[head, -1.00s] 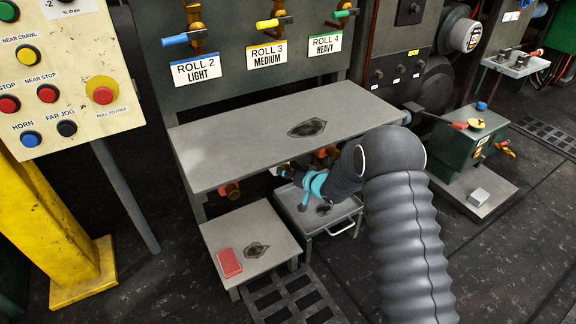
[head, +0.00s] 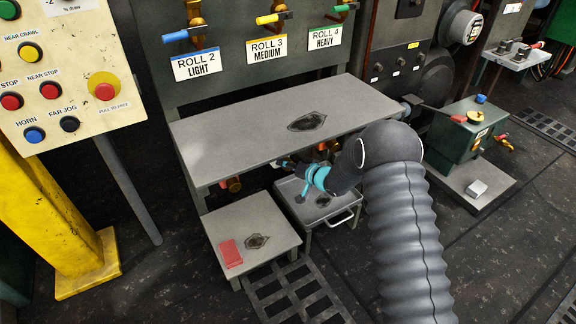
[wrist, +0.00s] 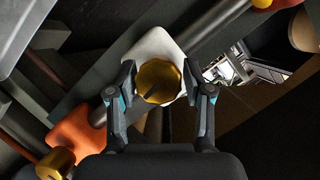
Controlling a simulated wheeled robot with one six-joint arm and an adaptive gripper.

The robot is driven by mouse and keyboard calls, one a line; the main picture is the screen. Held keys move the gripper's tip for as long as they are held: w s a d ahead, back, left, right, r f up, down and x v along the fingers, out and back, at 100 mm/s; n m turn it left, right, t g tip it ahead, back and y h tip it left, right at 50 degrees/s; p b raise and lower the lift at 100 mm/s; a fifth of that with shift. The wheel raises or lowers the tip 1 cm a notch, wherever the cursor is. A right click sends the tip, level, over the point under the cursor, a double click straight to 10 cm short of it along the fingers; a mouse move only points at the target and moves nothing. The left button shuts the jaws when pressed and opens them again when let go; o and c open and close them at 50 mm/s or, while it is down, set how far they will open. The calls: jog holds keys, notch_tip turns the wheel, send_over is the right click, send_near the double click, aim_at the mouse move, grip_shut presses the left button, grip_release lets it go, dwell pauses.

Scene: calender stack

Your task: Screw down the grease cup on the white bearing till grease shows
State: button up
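The white bearing (wrist: 152,46) shows behind a ribbed brass grease cup (wrist: 158,82) in the wrist view. My gripper (wrist: 159,78) is open, with one fingertip on each side of the cup. A narrow gap seems to show on both sides. I see no grease at the cup. In the head view my gripper (head: 303,178) is at the front edge of the grey shelf, above a small tray. The white bearing cannot be made out there.
An orange bearing (wrist: 78,136) with its own brass cup (wrist: 54,164) sits at lower left in the wrist view. The grey shelf (head: 240,140) overhangs the work area.

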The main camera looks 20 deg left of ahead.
jog(key=shift+o, duration=0.5)
jog(key=shift+s+d, duration=0.1)
jog(key=shift+d, duration=0.1)
jog(key=v, duration=1.1)
jog(key=shift+d+r, duration=0.15)
jog(key=shift+d, duration=0.1)
jog(key=shift+s, duration=0.1)
